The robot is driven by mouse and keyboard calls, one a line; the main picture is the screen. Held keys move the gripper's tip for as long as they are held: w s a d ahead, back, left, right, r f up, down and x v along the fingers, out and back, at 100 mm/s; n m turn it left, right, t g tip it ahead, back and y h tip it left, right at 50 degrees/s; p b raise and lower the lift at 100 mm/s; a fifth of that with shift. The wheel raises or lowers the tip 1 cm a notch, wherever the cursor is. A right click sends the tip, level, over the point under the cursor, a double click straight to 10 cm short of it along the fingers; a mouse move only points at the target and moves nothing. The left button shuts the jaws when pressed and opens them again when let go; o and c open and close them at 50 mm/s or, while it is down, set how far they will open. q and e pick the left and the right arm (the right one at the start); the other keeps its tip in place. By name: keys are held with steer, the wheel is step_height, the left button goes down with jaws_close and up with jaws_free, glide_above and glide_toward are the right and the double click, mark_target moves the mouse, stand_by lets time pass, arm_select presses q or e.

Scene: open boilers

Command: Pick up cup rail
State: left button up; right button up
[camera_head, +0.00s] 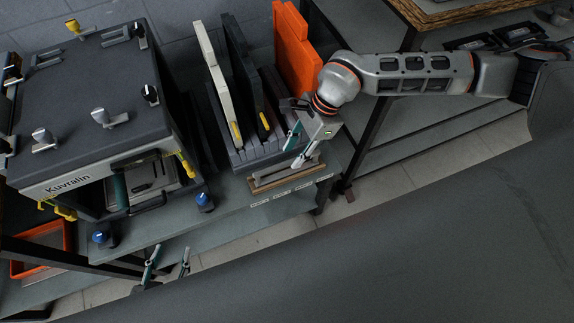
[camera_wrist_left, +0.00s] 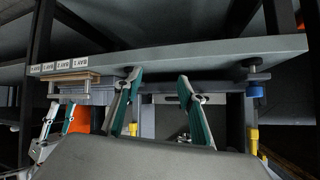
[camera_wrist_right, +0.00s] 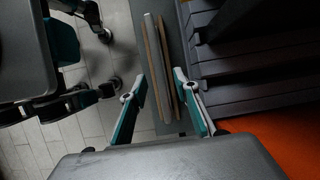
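The cup rail appears to be the long narrow grey bar with wooden strips (camera_head: 287,178), lying on the bench's front right part, by the slotted rack. In the right wrist view the rail (camera_wrist_right: 158,65) runs lengthwise between the fingers. My right gripper (camera_head: 299,150) is above it with fingers apart; its fingertips (camera_wrist_right: 160,90) lie either side of the rail in that view. I cannot tell whether they touch it. The rail's end also shows in the left wrist view (camera_wrist_left: 72,83). My left gripper (camera_head: 168,258) is open and empty in front of the bench, below the boiler.
The boiler marked Kuvralin (camera_head: 85,95) stands left, its front opening showing. The dark slotted rack (camera_head: 260,145) holds a cream panel (camera_head: 212,70), a dark panel (camera_head: 240,60) and an orange panel (camera_head: 297,50). Blue-topped knobs (camera_head: 204,200) line the bench edge. Floor in front is clear.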

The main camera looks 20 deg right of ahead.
mark_target(287, 162)
steer(key=b+x, duration=0.1)
steer(key=x, duration=0.3)
steer(key=shift+s+a+f, duration=0.15)
steer(key=shift+a+f, duration=0.1)
steer(key=shift+a, duration=0.05)
steer(key=shift+f, duration=0.1)
jaws_close()
arm_select(q)
steer(key=shift+w+d+r, duration=0.15)
steer(key=shift+w+d, duration=0.2)
steer(key=shift+w, duration=0.05)
arm_select(e)
steer(key=shift+r, duration=0.2)
